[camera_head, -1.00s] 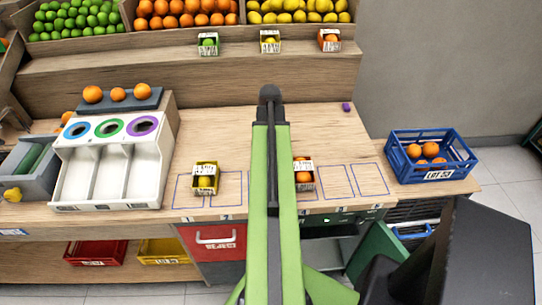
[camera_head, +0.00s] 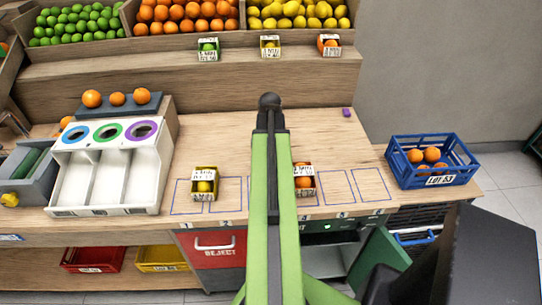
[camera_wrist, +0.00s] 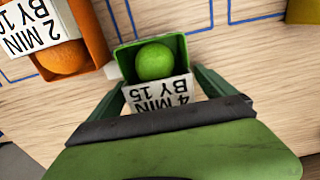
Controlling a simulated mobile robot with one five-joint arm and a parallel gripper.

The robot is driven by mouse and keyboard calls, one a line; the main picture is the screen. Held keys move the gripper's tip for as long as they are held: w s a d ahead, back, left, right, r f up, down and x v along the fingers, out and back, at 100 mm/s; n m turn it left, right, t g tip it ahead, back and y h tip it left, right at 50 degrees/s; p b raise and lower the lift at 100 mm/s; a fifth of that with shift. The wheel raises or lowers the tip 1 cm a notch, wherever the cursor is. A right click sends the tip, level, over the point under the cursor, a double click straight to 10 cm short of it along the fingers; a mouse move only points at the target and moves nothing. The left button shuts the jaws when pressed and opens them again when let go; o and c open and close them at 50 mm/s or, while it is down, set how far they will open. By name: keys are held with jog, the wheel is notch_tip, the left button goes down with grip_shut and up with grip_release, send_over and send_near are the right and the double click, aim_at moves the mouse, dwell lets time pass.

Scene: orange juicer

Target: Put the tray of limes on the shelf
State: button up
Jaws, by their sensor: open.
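A green tray (camera_wrist: 186,47) holding one lime (camera_wrist: 155,61) stands on the wooden counter in the wrist view, with a white label reading "4 MIN BY 15". My gripper (camera_wrist: 160,82) is open, its two fingers on either side of the tray's labelled end. Contact with the tray cannot be told. In the head view my green arm hides the gripper and this tray. The upper shelf ledge (camera_head: 130,63) at the back bears a small green tray with a lime (camera_head: 208,46), a yellow tray (camera_head: 270,43) and an orange tray (camera_head: 328,42).
An orange tray (camera_wrist: 85,20) stands close left of the green tray; it shows in the head view too (camera_head: 304,193). A white sorter (camera_head: 110,180) is at left, a blue crate (camera_head: 433,172) at right.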

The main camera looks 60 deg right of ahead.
notch_tip(320, 180, up, 12)
jog(key=p, duration=1.2)
jog(key=shift+r, duration=0.15)
